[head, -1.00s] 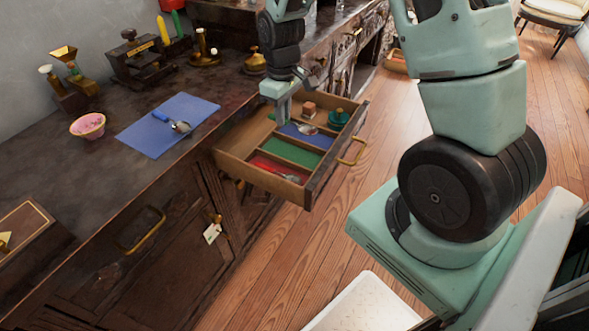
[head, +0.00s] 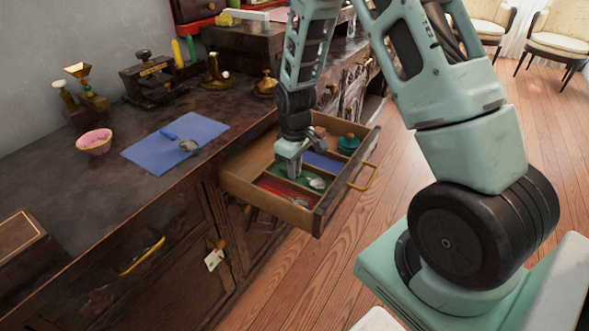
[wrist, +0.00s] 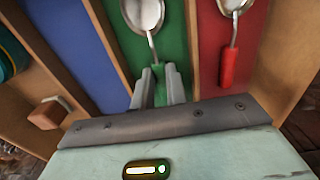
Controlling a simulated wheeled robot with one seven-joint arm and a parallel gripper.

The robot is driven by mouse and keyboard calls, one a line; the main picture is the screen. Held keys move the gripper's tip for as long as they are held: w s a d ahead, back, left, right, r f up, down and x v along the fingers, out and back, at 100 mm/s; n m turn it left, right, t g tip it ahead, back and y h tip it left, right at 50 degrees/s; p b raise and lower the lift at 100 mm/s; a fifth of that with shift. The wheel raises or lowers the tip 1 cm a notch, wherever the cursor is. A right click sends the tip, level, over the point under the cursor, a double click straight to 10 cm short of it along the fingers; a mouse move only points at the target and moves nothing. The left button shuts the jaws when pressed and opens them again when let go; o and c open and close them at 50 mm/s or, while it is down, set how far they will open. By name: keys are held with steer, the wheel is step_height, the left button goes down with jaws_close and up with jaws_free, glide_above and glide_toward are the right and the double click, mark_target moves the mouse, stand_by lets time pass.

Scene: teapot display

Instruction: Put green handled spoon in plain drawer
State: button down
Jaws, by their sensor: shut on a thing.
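My gripper (head: 293,170) is shut on the green handled spoon (wrist: 143,14), gripping its green handle. In the wrist view, my fingertips (wrist: 160,80) hide part of the handle. The spoon's silver bowl (head: 317,183) is over the green-lined compartment (wrist: 171,40) of the open drawer (head: 262,204). I cannot tell whether the spoon touches the drawer floor. The drawer has blue, green and red lined sections and bare wood sections.
A red-handled spoon (wrist: 228,65) lies in the red section. A wooden block (wrist: 48,113) and a teal pot (head: 348,144) are in the drawer's bare wood part. A blue-handled spoon (head: 187,145) lies on a blue mat (head: 150,158) on the counter.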

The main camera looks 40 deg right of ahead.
steer(key=c, duration=1.4)
jaws_free()
step_height(320, 180, up, 12)
steer(key=p, duration=0.3)
steer(key=s+a+r+n, duration=0.1)
steer(key=s+a+r, duration=0.25)
steer(key=a, duration=0.45)
steer(key=s+a+r+n, duration=0.1)
steer(key=s+a+r, duration=0.3)
steer(key=a, duration=0.5)
steer(key=s+a+r, duration=0.1)
steer(key=s+a, duration=0.2)
steer(key=s, duration=0.5)
steer(key=s+a+r+n, duration=0.1)
steer(key=s+a, duration=0.3)
steer(key=s, duration=0.4)
steer(key=shift+s+a+n+y, duration=0.2)
steer(key=shift+s+n+y, duration=0.1)
steer(key=shift+s, duration=0.1)
